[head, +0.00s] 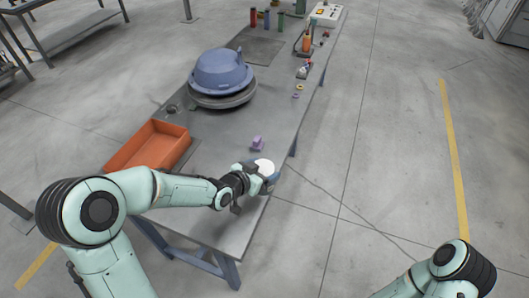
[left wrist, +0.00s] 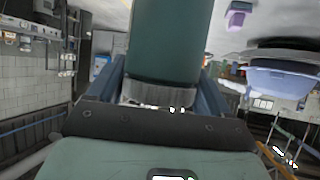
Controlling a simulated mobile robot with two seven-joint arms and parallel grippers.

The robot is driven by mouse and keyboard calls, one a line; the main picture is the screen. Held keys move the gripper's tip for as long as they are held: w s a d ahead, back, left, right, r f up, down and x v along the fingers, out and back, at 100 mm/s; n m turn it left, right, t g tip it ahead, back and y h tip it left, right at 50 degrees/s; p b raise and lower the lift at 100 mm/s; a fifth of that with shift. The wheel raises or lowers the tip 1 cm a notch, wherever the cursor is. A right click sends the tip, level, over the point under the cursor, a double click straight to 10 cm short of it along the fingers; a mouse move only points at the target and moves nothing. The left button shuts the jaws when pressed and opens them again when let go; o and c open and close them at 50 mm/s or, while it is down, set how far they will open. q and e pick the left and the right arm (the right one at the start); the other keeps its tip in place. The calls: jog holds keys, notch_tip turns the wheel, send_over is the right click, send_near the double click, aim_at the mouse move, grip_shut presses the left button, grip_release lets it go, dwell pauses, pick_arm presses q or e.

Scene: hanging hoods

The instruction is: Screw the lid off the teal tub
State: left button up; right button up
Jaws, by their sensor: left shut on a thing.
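The teal tub (left wrist: 168,38) shows in the left wrist view as a dark teal cylinder, upside down in that tilted picture. Its pale ribbed lid (left wrist: 160,92) sits against the body, between my two blue fingers. In the head view the white top of the lid (head: 264,166) shows at the table's right edge; the tub body is mostly hidden below it. My left gripper (head: 266,174) reaches in from the left and is shut on the lid. My right arm shows at the lower right, with its gripper out of view.
A purple block (head: 257,143) stands just behind the tub. An orange tray (head: 181,138) lies at the table's left, and a blue hood (head: 221,70) on a grey base stands farther back. Small rings (head: 299,87) and tools lie along the right edge. The table's near part is bare.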

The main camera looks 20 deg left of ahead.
pick_arm(q)
jog(key=d+f+m+g+h, duration=0.4)
jog(key=d+f+m+h, duration=0.1)
jog(key=d+f, duration=0.5)
jog(key=shift+d+m+h, duration=0.3)
jog(key=shift+d+m, duration=0.5)
jog(key=shift+d, duration=0.1)
jog(key=shift+d+f+g, duration=0.1)
jog(key=shift+d+g, duration=0.05)
jog(key=shift+g, duration=0.15)
grip_shut()
